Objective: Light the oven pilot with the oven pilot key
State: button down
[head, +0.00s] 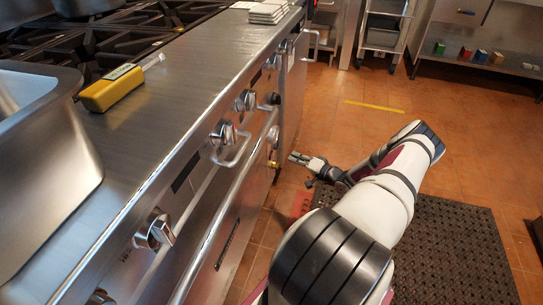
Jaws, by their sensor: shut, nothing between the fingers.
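My gripper (294,158) is beside the range front, above the floor, with its fingers pointing left toward the oven panel. Its fingers look closed, with nothing between them. A small yellow fitting (273,164) shows on the range front, just left of the fingertips and apart from them. It may be the oven pilot key, but it is too small to tell. The steel range front (205,190) carries several silver knobs, one of them at its middle (224,132), and a small black knob (272,98). No pilot flame is visible.
A long handle rail (225,200) and a curved handle (236,154) stick out from the range front. A yellow handheld device (110,88) and a steel pan (45,170) lie on top. A dark mat (455,250) covers the floor at right. Open tiles lie beyond.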

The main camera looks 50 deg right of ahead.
aim_at(271, 155)
jog(key=shift+w+a+p, duration=0.1)
jog(key=shift+w+a, duration=0.25)
jog(key=shift+w, duration=0.5)
jog(key=shift+w+a+p, duration=0.1)
jog(key=shift+w+a, duration=0.2)
jog(key=shift+w, duration=0.55)
jog(key=shift+w+a+p, duration=0.1)
jog(key=shift+w+a, duration=0.25)
jog(key=shift+w, duration=0.5)
jog(key=shift+w, duration=0.15)
jog(key=shift+w+a, duration=0.15)
jog(key=shift+w, duration=0.1)
jog(key=shift+w+a+p, duration=0.2)
jog(key=shift+w+p, duration=0.15)
jog(key=shift+w, duration=0.05)
dwell(1.2)
